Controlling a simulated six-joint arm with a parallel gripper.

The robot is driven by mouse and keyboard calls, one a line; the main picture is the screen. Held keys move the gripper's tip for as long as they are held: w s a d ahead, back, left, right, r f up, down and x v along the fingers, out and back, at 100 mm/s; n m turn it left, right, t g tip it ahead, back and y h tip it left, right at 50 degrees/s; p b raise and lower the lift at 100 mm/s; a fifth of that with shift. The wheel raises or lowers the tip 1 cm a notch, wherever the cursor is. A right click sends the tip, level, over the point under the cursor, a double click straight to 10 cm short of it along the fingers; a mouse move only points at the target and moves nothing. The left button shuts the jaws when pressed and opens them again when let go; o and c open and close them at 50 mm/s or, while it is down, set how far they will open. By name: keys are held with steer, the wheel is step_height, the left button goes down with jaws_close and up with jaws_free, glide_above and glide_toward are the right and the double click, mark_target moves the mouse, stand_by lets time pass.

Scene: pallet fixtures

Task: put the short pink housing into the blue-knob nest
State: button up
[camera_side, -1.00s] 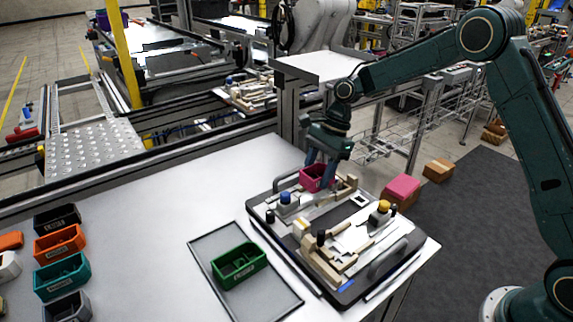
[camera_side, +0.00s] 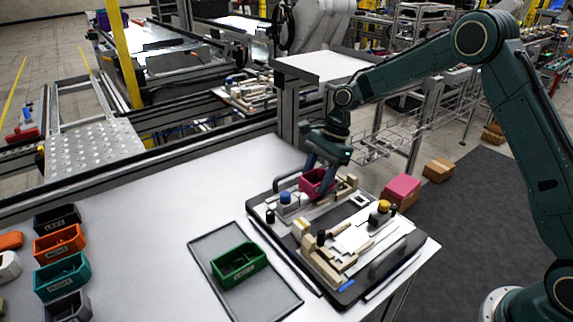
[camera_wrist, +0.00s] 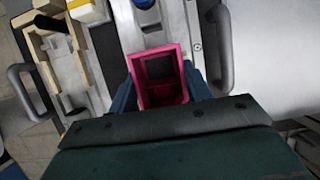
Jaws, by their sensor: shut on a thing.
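The short pink housing (camera_side: 312,184) is an open-topped box at the far end of the pallet fixture, just behind the blue knob (camera_side: 285,198). My gripper (camera_side: 320,176) points down and is shut on it, one finger on each side. In the wrist view the housing (camera_wrist: 161,78) sits between my fingers (camera_wrist: 160,95), slightly tilted in the picture, with its hollow inside showing. The blue knob (camera_wrist: 145,3) is at the top edge there. The housing is over or in the blue-knob nest; I cannot tell whether it touches the nest floor.
The fixture also carries a yellow knob (camera_side: 384,206), pale blocks and black-topped posts. Grey handles (camera_wrist: 224,45) stand at its ends. A green bin (camera_side: 238,263) lies in a tray (camera_side: 285,295) beside it. Several coloured bins stand at the left. The table between is clear.

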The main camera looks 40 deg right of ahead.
steer(key=shift+f, duration=0.8)
steer(key=o, duration=1.1)
steer(key=v, duration=1.4)
